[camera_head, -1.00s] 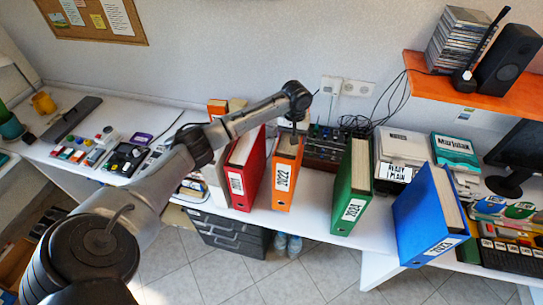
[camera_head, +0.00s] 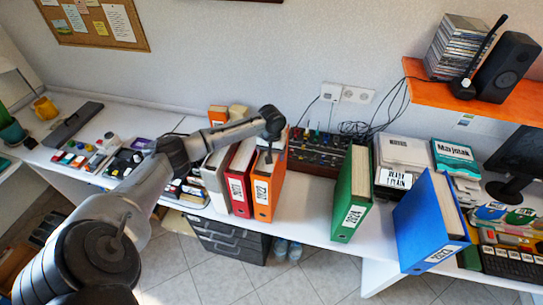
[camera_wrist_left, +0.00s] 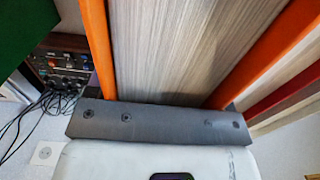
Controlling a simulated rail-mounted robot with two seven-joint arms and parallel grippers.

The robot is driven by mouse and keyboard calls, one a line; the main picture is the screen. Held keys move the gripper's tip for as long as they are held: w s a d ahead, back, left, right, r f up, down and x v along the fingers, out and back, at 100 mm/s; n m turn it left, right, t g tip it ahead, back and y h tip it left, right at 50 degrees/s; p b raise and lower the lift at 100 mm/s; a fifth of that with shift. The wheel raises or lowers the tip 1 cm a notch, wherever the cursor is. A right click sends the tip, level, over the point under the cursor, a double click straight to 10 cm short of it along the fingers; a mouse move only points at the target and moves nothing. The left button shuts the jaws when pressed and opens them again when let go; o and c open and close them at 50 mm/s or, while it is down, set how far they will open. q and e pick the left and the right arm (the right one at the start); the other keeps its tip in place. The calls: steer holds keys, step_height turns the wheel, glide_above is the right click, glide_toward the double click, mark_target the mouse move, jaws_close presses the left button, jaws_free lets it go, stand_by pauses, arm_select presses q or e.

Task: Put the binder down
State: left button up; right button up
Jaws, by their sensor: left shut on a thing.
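The orange binder (camera_head: 262,198), labelled 2022, is upright at the front of the white desk, directly right of the red binder (camera_head: 240,180). It looks close against the red one; I cannot tell whether they touch or whether its base rests on the desk. My left gripper (camera_head: 269,152) is shut on the orange binder at its top from above. In the left wrist view the grey gripper body (camera_wrist_left: 160,124) lies across the binder's orange covers (camera_wrist_left: 98,45) and wood-grain pages; the fingertips are hidden. My right gripper is in neither view.
A pale binder (camera_head: 214,178) stands left of the red one. A green binder (camera_head: 352,195) and a blue binder (camera_head: 428,225) stand to the right. Between orange and green is a free gap on the desk (camera_head: 307,213), with a dark knobbed device (camera_head: 318,152) behind.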

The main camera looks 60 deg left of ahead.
arm_select(q)
steer(key=shift+f, duration=0.7)
steer(key=o, duration=1.6)
steer(key=shift+f, duration=0.1)
step_height(320, 180, up, 12)
steer(key=shift+r, duration=0.15)
steer(key=shift+w, duration=0.1)
